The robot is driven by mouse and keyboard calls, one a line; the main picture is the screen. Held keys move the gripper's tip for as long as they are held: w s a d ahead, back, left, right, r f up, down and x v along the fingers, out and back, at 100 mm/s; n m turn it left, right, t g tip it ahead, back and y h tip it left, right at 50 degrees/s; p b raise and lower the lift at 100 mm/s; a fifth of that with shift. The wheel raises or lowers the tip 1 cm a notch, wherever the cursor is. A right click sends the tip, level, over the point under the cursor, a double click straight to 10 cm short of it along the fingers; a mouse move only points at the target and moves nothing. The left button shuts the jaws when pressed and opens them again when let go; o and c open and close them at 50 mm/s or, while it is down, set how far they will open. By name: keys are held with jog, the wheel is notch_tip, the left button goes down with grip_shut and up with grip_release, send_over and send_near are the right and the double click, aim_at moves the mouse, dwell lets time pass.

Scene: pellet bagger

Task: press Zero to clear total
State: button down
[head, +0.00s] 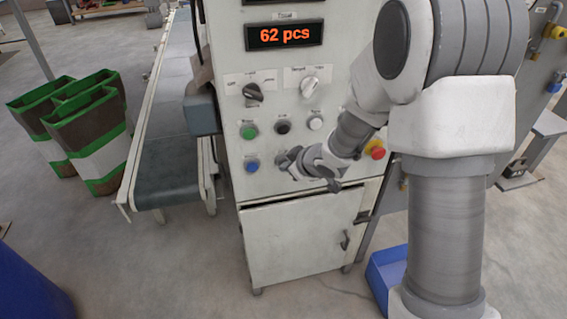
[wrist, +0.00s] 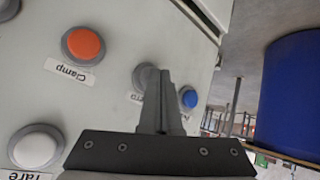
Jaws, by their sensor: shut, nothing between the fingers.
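No label that reads Zero is legible, so I cannot tell which button it is. The head view shows a green button (head: 249,130), a black button (head: 283,127) and a white button (head: 316,123) in an upper row, with a blue button (head: 252,165) below. My gripper (wrist: 164,82) is shut and empty in front of the lower row. In the wrist view its fingers partly cover a grey button (wrist: 146,76) and its label; contact cannot be told. The blue button (wrist: 188,97), an orange button (wrist: 83,44) marked Clamp and the white button (wrist: 36,147) marked Tare also show there.
A display (head: 285,35) reads 62 pcs. Two selector knobs sit below it. A red stop button (head: 375,149) is right of my gripper. A conveyor (head: 165,170) and brown-green bags (head: 90,135) stand left. A blue drum (wrist: 292,95) is right in the wrist view.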

jog(key=shift+s, duration=0.1)
jog(key=shift+s+d, duration=0.2)
jog(key=shift+s, duration=0.4)
jog(key=shift+s, duration=0.1)
jog(key=s, duration=0.2)
jog(key=s+d+b, duration=0.1)
jog(key=s, duration=0.2)
jog(key=shift+s+d+b, duration=0.3)
jog(key=shift+b, duration=0.1)
dwell(0.7)
